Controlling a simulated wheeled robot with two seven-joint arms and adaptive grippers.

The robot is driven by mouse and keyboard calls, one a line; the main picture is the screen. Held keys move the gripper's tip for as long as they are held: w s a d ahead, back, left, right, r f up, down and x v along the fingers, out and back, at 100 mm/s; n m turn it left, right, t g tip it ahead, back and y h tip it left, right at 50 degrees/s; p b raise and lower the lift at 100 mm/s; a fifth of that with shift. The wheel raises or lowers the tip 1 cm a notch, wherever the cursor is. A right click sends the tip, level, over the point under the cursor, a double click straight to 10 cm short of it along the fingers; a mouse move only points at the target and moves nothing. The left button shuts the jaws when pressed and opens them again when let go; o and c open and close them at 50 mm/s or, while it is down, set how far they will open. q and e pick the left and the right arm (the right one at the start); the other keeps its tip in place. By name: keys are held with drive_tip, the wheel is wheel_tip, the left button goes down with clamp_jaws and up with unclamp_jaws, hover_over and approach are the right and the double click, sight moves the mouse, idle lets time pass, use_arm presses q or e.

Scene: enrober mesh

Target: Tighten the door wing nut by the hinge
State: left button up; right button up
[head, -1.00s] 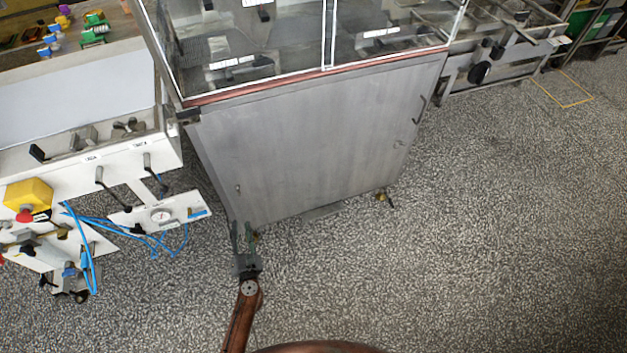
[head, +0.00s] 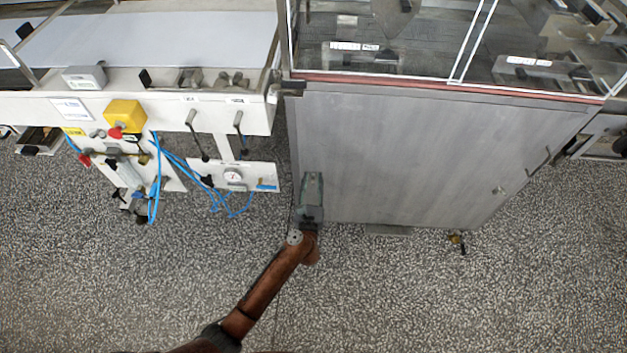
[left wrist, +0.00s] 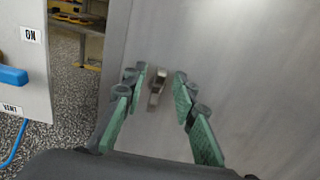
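The door wing nut (left wrist: 157,86) is a small metal piece standing out from the grey door, seen between my fingers in the left wrist view. My left gripper (left wrist: 160,78) is open, with one green finger on each side of the nut and a visible gap to both. I cannot tell how far the fingertips are from the door. In the head view my left gripper (head: 312,182) is at the lower left of the grey door (head: 420,150) and hides the nut. My right gripper is not in view.
A handle (head: 540,160) is on the door's right side. Glass panels are above the door. The speckled floor in front is open.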

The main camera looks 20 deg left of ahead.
use_arm(q)
drive_tip(key=shift+c, duration=0.3)
clamp_jaws()
